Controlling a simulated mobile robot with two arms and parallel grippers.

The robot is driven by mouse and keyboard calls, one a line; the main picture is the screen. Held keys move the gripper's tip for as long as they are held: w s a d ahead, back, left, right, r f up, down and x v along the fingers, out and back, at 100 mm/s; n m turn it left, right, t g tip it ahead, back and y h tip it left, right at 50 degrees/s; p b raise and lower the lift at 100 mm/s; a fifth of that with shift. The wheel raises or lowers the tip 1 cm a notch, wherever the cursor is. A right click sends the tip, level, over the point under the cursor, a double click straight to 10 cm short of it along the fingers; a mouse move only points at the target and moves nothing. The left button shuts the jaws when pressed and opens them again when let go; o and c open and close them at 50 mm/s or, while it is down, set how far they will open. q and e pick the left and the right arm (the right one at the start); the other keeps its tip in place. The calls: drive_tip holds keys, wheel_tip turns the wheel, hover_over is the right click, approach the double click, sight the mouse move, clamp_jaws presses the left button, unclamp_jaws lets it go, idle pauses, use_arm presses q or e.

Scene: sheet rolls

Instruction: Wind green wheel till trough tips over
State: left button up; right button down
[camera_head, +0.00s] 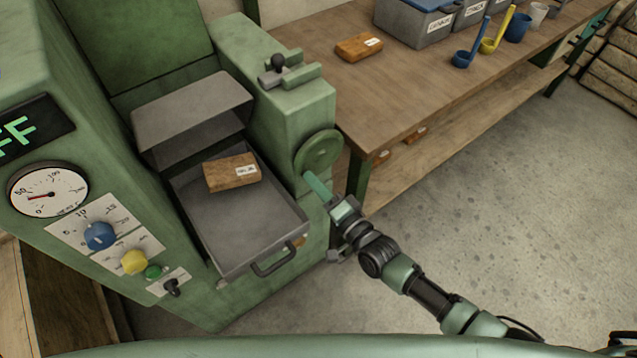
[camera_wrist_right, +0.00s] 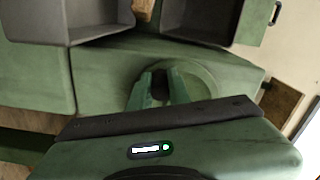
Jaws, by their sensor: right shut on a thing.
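The green wheel (camera_head: 322,150) is on the right side of the green machine (camera_head: 300,115). My right gripper (camera_head: 313,182) reaches it from the lower right and is shut on the wheel's dark knob. In the right wrist view, the two green fingers (camera_wrist_right: 158,84) stand either side of that knob, in front of the wheel (camera_wrist_right: 205,80). The grey metal trough (camera_head: 225,245) sits in the machine's front, with a handle at its near edge. A brown labelled block (camera_head: 232,172) lies in it. My left gripper is not in view.
A grey lid or flap (camera_head: 190,110) stands behind the trough. The panel has a gauge (camera_head: 47,190), a blue knob (camera_head: 99,236) and a yellow knob (camera_head: 134,262). A wooden bench (camera_head: 420,75) with boxes, ladles and cups stands right; open floor lies before it.

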drive_tip(key=m, duration=0.1)
drive_tip(key=r+m, duration=0.1)
drive_tip(key=m, duration=0.1)
drive_tip(key=shift+s+a+r, duration=0.25)
drive_tip(key=shift+a+r, duration=0.1)
drive_tip(key=shift+r+m, duration=0.35)
drive_tip(key=shift+m, duration=0.45)
drive_tip(key=shift+w+r, duration=0.1)
drive_tip(key=shift+r, duration=0.05)
drive_tip(key=c, duration=1.3)
unclamp_jaws()
drive_tip(key=shift+s+d+f, duration=0.15)
drive_tip(key=shift+s+f, duration=0.05)
drive_tip(key=b+v, duration=0.1)
drive_tip(key=v, duration=0.6)
drive_tip(key=shift+s+d+r, duration=0.1)
drive_tip(key=shift+s+r, duration=0.05)
